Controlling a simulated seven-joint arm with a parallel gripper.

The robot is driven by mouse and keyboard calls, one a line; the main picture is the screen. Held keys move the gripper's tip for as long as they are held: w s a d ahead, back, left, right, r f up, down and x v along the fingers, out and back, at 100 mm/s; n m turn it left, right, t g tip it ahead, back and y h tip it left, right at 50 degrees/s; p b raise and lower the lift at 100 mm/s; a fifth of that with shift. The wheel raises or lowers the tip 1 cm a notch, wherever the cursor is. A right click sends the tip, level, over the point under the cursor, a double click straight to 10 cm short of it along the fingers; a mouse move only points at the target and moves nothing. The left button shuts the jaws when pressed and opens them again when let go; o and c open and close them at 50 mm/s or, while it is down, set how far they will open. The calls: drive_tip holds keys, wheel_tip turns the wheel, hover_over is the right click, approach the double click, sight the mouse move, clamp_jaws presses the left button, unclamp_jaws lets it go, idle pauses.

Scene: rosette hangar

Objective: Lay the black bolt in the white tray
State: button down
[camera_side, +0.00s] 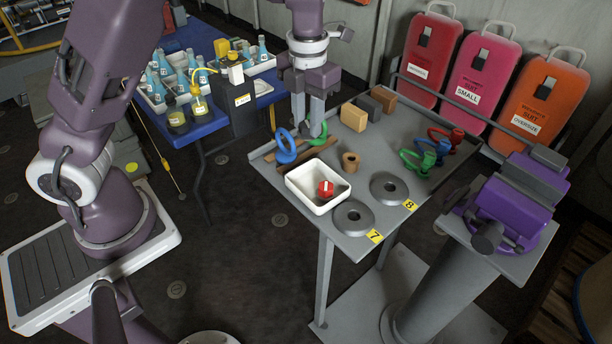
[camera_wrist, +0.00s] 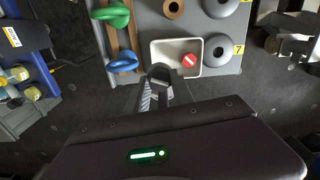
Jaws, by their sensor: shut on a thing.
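The white tray (camera_side: 303,196) stands near the front left corner of the grey table. It holds a red knob (camera_side: 325,189) with a white mark. The tray also shows in the wrist view (camera_wrist: 160,48), just ahead of my fingertips. My gripper (camera_side: 309,134) points down over the table, behind the tray in the side view, near the blue and green clamps. In the wrist view my gripper (camera_wrist: 160,80) is shut on a small dark piece (camera_wrist: 159,71), which looks like the black bolt. Most of it is hidden by the fingers, and I see no other bolt.
A blue clamp (camera_side: 286,146) and a green clamp (camera_side: 320,136) stand beside the tray by a brown strip. Two grey discs (camera_side: 353,217) (camera_side: 389,187) and a tan ring (camera_side: 350,161) lie right of it. More clamps (camera_side: 425,155) and blocks (camera_side: 354,117) are farther back.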

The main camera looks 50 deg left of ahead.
drive_tip(key=f, duration=1)
drive_tip(key=shift+s+a, duration=0.1)
drive_tip(key=shift+s, duration=0.15)
drive_tip(key=shift+f, duration=0.2)
drive_tip(key=shift+f, duration=0.1)
drive_tip(key=c, duration=1.1)
unclamp_jaws()
